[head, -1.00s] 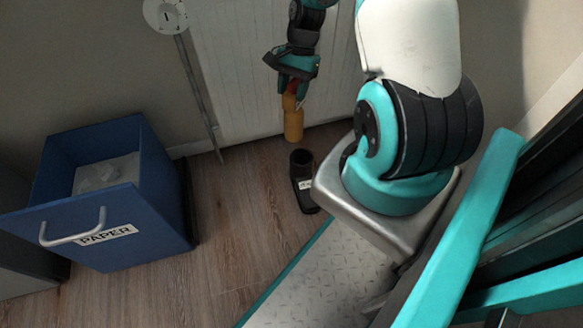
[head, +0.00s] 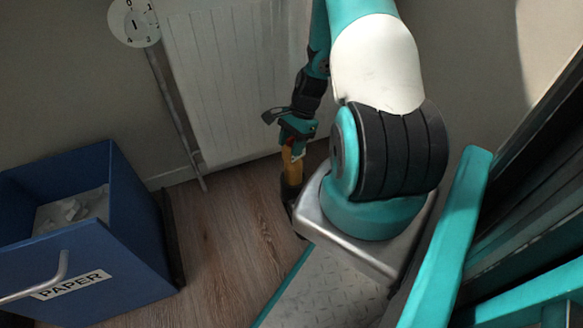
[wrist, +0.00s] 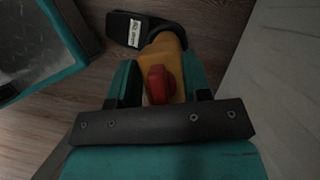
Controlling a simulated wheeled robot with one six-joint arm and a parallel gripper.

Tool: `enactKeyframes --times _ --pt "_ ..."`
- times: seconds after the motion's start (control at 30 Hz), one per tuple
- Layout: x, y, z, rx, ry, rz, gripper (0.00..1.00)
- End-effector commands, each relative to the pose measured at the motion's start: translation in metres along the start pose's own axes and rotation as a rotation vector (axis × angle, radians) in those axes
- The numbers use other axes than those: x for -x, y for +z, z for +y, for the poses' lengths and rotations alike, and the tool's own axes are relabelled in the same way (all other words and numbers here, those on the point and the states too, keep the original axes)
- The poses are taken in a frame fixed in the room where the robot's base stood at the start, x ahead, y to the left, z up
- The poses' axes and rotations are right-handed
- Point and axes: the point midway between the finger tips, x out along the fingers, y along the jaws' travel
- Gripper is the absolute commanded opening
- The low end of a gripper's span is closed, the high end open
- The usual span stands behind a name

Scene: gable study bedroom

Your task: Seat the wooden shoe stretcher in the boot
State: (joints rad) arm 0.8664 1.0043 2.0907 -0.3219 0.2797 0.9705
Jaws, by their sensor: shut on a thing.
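The wooden shoe stretcher (head: 291,168) is yellow-brown, and its red knob (wrist: 160,86) shows in the wrist view. My gripper (head: 293,145) is shut on the stretcher's upper end and holds it roughly upright. The dark boot (head: 287,191) stands on the floor beside my base. Its white label shows on the boot in the wrist view (wrist: 118,27). The stretcher's lower end is at the boot's dark opening and overlaps it in both views. I cannot tell how deep it sits, as the wood and my gripper hide the opening.
A blue bin (head: 135,225) marked PAPER, with paper inside, stands to the left. A white radiator (head: 225,85) is on the wall behind. Wooden floor (head: 225,240) is clear between bin and boot.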

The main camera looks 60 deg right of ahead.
Motion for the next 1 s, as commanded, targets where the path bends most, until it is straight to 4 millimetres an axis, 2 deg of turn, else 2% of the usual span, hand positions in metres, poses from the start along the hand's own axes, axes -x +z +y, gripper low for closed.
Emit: enactKeyframes --times 0.03,0.27,0.53,0.93,0.97,1.0 --pt "-0.013 -0.005 0.0 0.0 -0.001 0.0 0.0" --pt "-0.025 -0.012 0.0 -0.001 -0.001 0.0 0.0" --pt "-0.061 -0.027 0.0 -0.001 -0.002 0.0 0.0" --pt "-0.064 -0.028 0.0 -0.001 -0.001 0.0 0.0" --pt "-0.064 -0.028 0.0 -0.001 -0.001 0.0 0.49" --pt "-0.063 -0.028 0.0 -0.001 -0.001 0.0 0.58"
